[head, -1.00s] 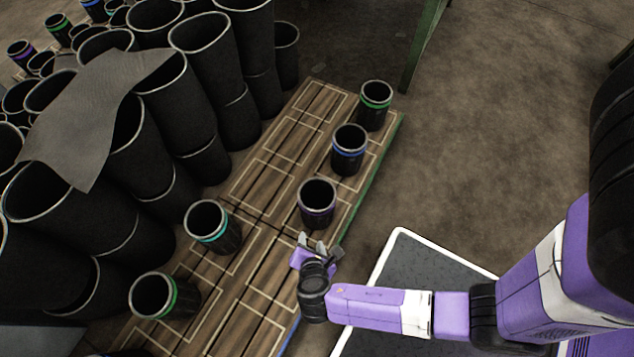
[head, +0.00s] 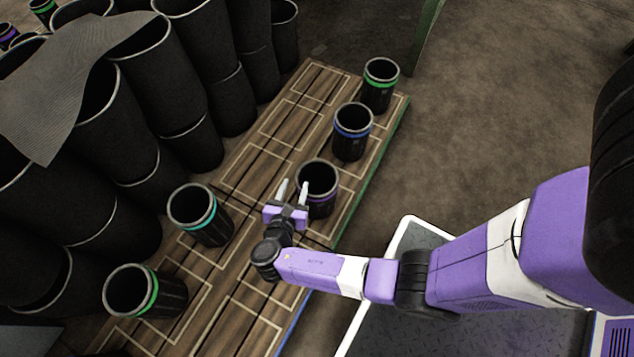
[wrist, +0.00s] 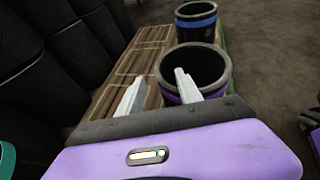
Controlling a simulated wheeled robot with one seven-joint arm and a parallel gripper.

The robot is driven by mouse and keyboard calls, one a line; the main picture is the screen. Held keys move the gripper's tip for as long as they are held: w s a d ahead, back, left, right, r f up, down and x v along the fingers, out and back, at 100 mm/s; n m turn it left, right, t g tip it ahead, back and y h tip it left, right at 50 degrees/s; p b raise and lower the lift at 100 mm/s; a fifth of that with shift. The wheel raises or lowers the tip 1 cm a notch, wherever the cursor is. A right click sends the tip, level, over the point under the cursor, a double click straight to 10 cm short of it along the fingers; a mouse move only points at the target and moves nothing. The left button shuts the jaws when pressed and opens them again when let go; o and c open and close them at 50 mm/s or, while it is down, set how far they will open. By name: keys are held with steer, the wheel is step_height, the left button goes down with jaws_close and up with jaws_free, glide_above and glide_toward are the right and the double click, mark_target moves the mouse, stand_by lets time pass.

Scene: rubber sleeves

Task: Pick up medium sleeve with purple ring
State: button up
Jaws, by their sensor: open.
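The sleeve with the purple ring (head: 322,205) stands upright on the wooden pallet (head: 250,190), with its open top facing up. My gripper (head: 292,186) is open and empty at this sleeve's near left side. In the wrist view the same sleeve (wrist: 207,66) is ahead and to the right. The right finger of my gripper (wrist: 156,84) overlaps its rim and opening there, and the left finger is outside it, to the left. I cannot tell whether the right finger is inside the opening or only in front of the wall.
A blue-ringed sleeve (head: 351,137) and a green-ringed sleeve (head: 380,88) stand behind in the same row. A teal-ringed sleeve (head: 208,222) and another green-ringed sleeve (head: 152,295) stand to the left. Tall black sleeves (head: 140,90) crowd the left. Bare pallet lies between the rows.

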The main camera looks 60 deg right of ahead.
mark_target(298, 178)
steer(key=b+x, duration=0.2)
steer(key=x, duration=0.2)
steer(key=shift+d+f, duration=0.25)
steer(key=shift+w+d+f, duration=0.15)
steer(key=shift+w+d, duration=0.15)
steer(key=shift+d, duration=0.35)
steer(key=shift+c, duration=0.2)
jaws_close()
steer(key=shift+a, duration=0.1)
stand_by(0.4)
